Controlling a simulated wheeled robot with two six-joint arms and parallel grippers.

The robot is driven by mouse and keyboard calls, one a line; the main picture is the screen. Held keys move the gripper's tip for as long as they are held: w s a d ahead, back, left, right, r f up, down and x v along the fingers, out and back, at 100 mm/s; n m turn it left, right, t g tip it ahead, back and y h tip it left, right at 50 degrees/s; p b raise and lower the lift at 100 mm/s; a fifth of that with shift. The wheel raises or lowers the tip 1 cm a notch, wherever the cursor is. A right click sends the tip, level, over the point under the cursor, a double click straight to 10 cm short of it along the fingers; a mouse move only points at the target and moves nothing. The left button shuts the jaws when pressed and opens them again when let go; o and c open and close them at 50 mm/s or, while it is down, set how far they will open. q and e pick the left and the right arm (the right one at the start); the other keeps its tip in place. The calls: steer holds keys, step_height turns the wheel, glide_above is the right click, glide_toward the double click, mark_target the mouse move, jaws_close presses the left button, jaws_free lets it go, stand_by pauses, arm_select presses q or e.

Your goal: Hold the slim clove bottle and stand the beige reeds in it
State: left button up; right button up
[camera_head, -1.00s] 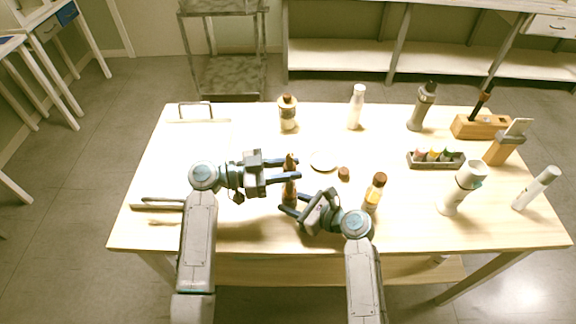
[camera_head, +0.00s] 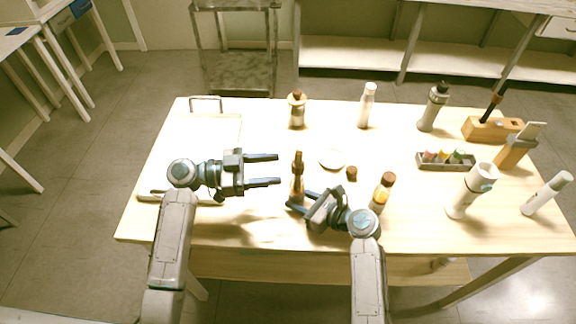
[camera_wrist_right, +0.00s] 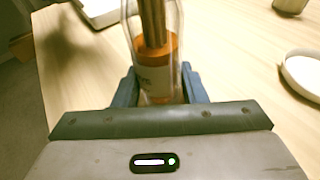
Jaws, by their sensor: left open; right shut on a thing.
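The slim clove bottle (camera_head: 297,187) stands upright near the front middle of the table. In the right wrist view the bottle (camera_wrist_right: 146,72) is clear, with orange-brown liquid and a pale label partly readable as "VE". A bundle of brownish reeds (camera_wrist_right: 153,22) stands inside it, its lower end reaching the liquid; its upper end is cut off there. In the head view the reeds (camera_head: 298,156) look dark and short at the bottle's top. My right gripper (camera_head: 294,199) is shut on the bottle's body. My left gripper (camera_head: 278,169) is open and empty, left of the bottle, apart from it.
A white dish (camera_head: 331,159) and small brown cap (camera_head: 351,173) lie right of the bottle. An amber bottle (camera_head: 382,193) stands beside my right wrist. A brown-capped bottle (camera_head: 297,112) and white bottle (camera_head: 366,107) stand behind. A pale tray (camera_head: 225,128) lies left.

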arm_select(q)
steer(key=a, duration=0.5)
steer(key=shift+s+a, duration=0.1)
steer(key=shift+s, duration=0.3)
arm_select(e)
steer(key=o, duration=0.8)
steer(key=shift+d, duration=0.1)
steer(key=v, duration=1)
steer(key=shift+s, duration=0.2)
steer(key=shift+v, duration=0.85)
steer(key=shift+w+r, duration=0.1)
steer(key=shift+r, duration=0.05)
